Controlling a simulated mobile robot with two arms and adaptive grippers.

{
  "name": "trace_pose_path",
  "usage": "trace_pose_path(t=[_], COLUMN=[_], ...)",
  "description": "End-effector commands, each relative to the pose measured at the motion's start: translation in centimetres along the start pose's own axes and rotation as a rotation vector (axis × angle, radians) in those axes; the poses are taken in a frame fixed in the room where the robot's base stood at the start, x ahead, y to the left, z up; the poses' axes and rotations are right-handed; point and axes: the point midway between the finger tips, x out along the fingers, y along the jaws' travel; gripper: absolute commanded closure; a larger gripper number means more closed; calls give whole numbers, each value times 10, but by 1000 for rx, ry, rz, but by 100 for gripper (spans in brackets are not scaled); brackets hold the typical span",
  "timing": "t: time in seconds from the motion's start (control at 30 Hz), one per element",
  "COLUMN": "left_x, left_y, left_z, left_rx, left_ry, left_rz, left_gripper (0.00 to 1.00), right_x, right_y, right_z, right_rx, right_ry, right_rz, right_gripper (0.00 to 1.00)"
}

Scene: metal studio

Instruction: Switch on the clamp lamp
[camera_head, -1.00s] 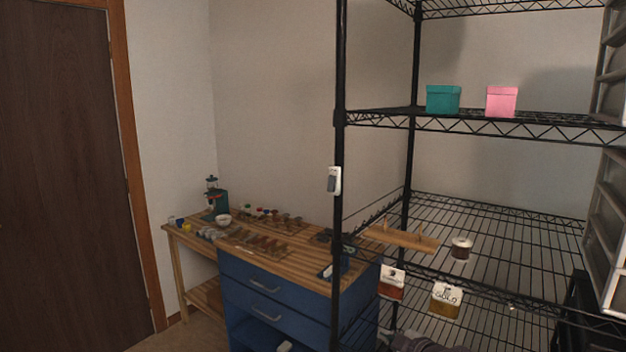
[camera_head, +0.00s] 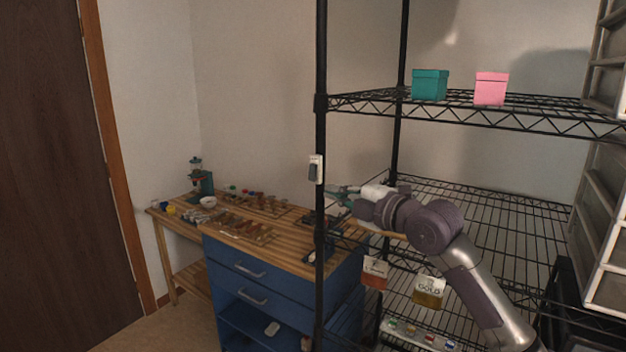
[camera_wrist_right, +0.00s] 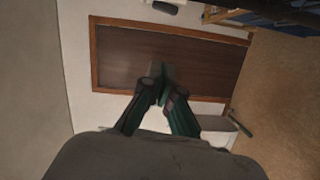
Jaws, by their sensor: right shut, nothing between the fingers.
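A small white switch box with a dark grey rocker (camera_head: 316,169) is fixed to the black front post of the wire shelf. A lamp head cannot be made out in these views. My right gripper (camera_head: 336,191) is beside the post, just right of and a little below the switch box, apart from it in the picture. Its teal fingers are shut and empty. In the right wrist view the shut fingertips (camera_wrist_right: 159,76) point towards the dark door, and a white piece with a dark part (camera_wrist_right: 165,6), probably the switch box, shows at the top edge. My left gripper is not in view.
The wire shelf (camera_head: 460,115) carries a teal box (camera_head: 429,84) and a pink box (camera_head: 491,88). Two labelled pouches (camera_head: 375,272) hang below my right arm. Behind the post stands a wooden-topped bench (camera_head: 285,246) with blue drawers, crowded with small items. The dark door (camera_head: 40,170) is at left.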

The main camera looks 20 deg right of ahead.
Motion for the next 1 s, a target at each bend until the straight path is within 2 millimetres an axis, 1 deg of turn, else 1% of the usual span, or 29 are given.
trace_pose_path(t=[0.17,0.27,0.5,0.57,0.6,0.7,0.83,1.0], left_x=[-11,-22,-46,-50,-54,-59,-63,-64], left_y=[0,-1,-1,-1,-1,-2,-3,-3], left_z=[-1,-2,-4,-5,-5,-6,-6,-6], left_rx=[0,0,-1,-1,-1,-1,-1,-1], left_ry=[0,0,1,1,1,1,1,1], left_rz=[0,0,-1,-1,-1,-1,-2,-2], left_gripper=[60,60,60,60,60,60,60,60], right_x=[18,38,90,102,103,105,108,109], right_y=[3,5,5,5,4,2,1,0], right_z=[-1,-2,-2,-2,8,23,34,39], right_rx=[6,8,8,6,6,5,3,1], right_ry=[1,2,1,1,-4,-4,-2,-1], right_rz=[0,0,-2,-1,-4,-2,-2,0], right_gripper=[100,100,100,100,100,100,100,100])
